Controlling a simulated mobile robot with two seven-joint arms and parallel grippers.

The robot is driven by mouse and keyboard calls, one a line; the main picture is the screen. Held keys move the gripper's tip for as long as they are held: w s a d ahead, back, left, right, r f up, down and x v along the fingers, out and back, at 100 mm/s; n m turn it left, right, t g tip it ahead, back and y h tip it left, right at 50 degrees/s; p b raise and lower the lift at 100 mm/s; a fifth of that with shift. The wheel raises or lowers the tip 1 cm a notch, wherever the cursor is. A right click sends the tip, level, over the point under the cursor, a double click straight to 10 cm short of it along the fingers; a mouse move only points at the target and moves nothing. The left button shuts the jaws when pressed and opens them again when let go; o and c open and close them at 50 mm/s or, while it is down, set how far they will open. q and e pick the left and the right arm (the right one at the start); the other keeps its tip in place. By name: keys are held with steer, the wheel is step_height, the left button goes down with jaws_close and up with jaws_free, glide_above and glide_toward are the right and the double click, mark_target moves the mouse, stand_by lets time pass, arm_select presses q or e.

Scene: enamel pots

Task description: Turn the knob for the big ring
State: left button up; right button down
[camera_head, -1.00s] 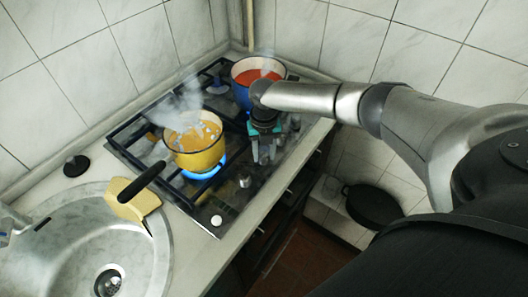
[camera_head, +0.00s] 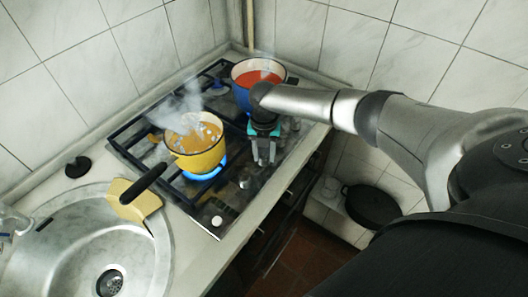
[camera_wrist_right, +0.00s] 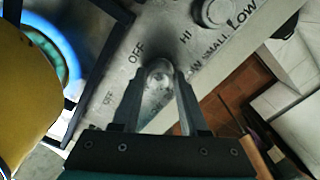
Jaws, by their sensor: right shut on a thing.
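My right gripper (camera_head: 264,163) points down over the front strip of the stove. In the right wrist view its two fingers (camera_wrist_right: 160,78) are shut on a metal knob (camera_wrist_right: 159,72), with "OFF" and "HI" printed around it. Another knob (camera_wrist_right: 214,11) sits further along the strip, near the words "SMALL" and "LOW". In the head view a pale knob (camera_head: 217,220) is at the near end and a metal knob (camera_head: 245,182) is between it and my gripper. I cannot tell which knob is marked for the big ring. My left gripper is not in view.
A steaming yellow pot (camera_head: 197,150) stands over a blue flame (camera_head: 206,173), its black handle reaching over the counter. A blue pot (camera_head: 243,93) with red contents stands behind my gripper. A sink (camera_head: 60,245) with a yellow cloth (camera_head: 133,203) is left.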

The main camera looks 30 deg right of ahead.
steer(key=m+p, duration=0.1)
steer(key=m, duration=0.2)
steer(key=shift+r+m, duration=0.1)
steer(key=shift+m, duration=0.3)
steer(key=m+p, duration=0.1)
steer(key=m, duration=0.3)
steer(key=shift+p, duration=0.35)
steer(key=m+p, duration=0.1)
steer(key=m, duration=0.4)
steer(key=m+p, duration=0.1)
steer(key=m, duration=0.2)
steer(key=shift+m+p, duration=0.3)
steer(key=m+p, duration=0.1)
steer(key=m, duration=0.3)
steer(key=shift+m, duration=0.3)
steer(key=m+p, duration=0.1)
steer(key=m, duration=0.2)
steer(key=shift+m, duration=0.3)
steer(key=m, duration=0.4)
steer(key=shift+p, duration=0.35)
steer(key=shift+m, duration=2.2)
